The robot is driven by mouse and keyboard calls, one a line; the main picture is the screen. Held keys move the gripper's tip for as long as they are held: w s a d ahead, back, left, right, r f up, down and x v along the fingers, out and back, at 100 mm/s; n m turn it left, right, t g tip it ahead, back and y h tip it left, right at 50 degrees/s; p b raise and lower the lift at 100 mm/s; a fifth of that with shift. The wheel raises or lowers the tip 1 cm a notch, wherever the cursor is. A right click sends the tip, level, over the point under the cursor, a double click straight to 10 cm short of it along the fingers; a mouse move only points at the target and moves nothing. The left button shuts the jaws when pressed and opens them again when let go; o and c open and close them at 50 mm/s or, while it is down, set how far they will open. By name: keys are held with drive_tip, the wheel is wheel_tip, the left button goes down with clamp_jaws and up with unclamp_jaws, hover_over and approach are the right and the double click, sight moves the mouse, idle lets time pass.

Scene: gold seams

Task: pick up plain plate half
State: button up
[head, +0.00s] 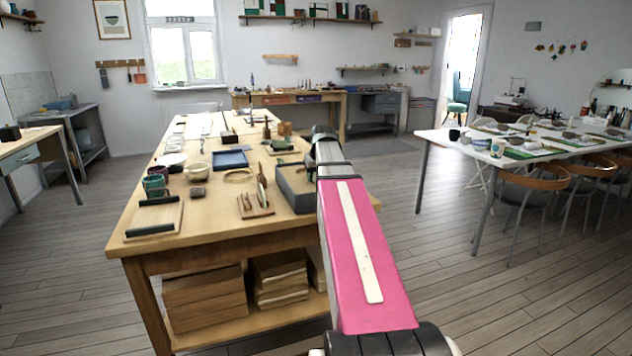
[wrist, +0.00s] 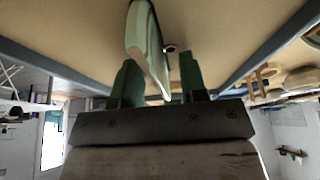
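A pale green and cream plate half (wrist: 143,35) stands on edge in the wrist view, above a tan surface bounded by grey-blue edges. My gripper (wrist: 158,72) has two green fingers, spread apart on either side of the plate half's lower part. The left finger is close to the plate half, and I cannot tell whether they touch. A gap shows between the plate half and the right finger. In the head view my pink arm covers the plate half and the fingers, beside a dark grey box (head: 297,190) on the wooden workbench (head: 215,222).
A wooden rack (head: 255,210) with upright pieces stands left of the grey box. A white table (head: 463,140) with chairs stands right, across open floor.

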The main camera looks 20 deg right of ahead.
drive_tip(key=shift+f, duration=0.1)
clamp_jaws()
idle(0.3)
